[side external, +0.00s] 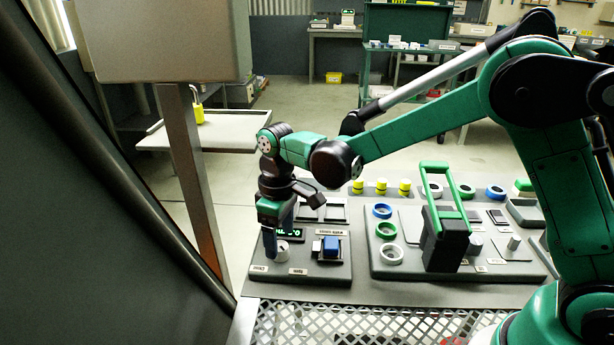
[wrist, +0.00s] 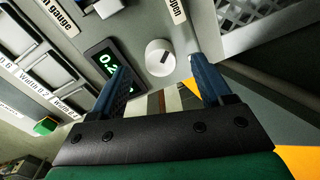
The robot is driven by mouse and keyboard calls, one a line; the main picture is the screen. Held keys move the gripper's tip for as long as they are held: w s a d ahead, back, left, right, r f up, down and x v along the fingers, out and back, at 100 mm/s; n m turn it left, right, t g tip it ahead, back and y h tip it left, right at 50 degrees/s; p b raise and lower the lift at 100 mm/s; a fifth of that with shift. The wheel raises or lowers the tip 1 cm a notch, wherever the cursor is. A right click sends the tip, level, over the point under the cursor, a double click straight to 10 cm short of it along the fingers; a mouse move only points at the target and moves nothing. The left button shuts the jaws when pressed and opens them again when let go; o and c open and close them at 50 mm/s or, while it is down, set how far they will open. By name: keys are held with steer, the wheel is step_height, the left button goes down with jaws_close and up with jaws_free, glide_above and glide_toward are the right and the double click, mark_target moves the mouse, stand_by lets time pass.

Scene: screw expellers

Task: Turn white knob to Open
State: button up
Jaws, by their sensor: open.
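The white knob (wrist: 160,57) is round with a dark mark on its top, and sits on the grey panel. It also shows in the side view (side external: 282,249), partly covered by a finger. My gripper (wrist: 158,66) is open and empty, pointing down at the panel. Its two blue fingers stand on either side of the knob's near side, with visible gaps in the wrist view. I cannot tell how far the fingertips are above the panel. A label ending in "pen" (wrist: 177,11) lies beside the knob. In the side view, small labels (side external: 298,271) line the panel's front edge.
A display with green digits (wrist: 107,62) stands close to the knob, beside one finger. A blue block (side external: 331,246) sits to the right on the same panel. A second board (side external: 390,272) holds coloured rings and a green-handled tool (side external: 445,225).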

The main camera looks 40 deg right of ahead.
mark_target(282, 244)
steer(key=shift+d+r, duration=0.1)
steer(key=shift+r, duration=1.7)
steer(key=shift+d+r, duration=0.1)
steer(key=s+d+r+m+t, duration=0.5)
steer(key=s+d+m+t, duration=0.1)
steer(key=s, duration=0.5)
steer(key=shift+d+t, duration=0.7)
steer(key=shift+d, duration=0.4)
